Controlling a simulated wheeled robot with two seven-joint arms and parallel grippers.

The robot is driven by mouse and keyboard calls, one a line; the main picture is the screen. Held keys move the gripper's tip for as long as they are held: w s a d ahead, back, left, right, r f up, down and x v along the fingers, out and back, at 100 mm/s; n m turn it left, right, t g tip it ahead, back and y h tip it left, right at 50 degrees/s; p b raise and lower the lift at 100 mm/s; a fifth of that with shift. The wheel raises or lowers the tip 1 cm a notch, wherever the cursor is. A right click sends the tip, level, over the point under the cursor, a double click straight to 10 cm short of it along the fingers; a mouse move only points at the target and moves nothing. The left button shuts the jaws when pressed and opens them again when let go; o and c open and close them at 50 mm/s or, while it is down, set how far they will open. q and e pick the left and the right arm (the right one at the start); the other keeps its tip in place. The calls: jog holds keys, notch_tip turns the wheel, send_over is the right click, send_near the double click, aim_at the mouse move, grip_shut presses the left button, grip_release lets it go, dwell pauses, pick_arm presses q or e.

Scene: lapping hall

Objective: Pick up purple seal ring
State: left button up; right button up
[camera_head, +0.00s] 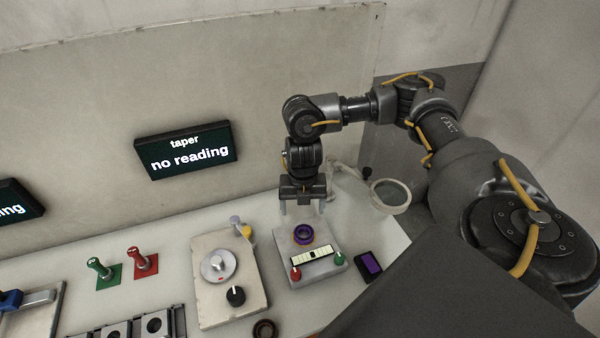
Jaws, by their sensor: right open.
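The purple seal ring (303,234) lies on the grey plate of a small fixture (318,270) on the bench. The ring shows below the fingertips, and I cannot tell the exact gap. My left gripper is not in view.
The fixture also carries a level-like strip (312,257) and red and green knobs. A purple-faced block (369,266) lies at right. A magnifier (390,196) stands behind it. A dial plate (228,280) and a dark ring (264,330) are at left. A screen (187,150) reads "no reading".

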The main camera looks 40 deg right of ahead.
send_over(304, 235)
notch_tip(304, 235, down, 6)
jog(key=shift+r+b, duration=0.25)
jog(key=shift+b, duration=0.1)
jog(key=shift+f, duration=0.4)
notch_tip(304, 235, down, 4)
jog(key=shift+f+p, duration=0.25)
jog(key=shift+p, duration=0.55)
jog(key=shift+a, duration=0.1)
jog(key=c, duration=1.2)
jog(key=shift+o, duration=0.2)
jog(key=shift+r, duration=0.15)
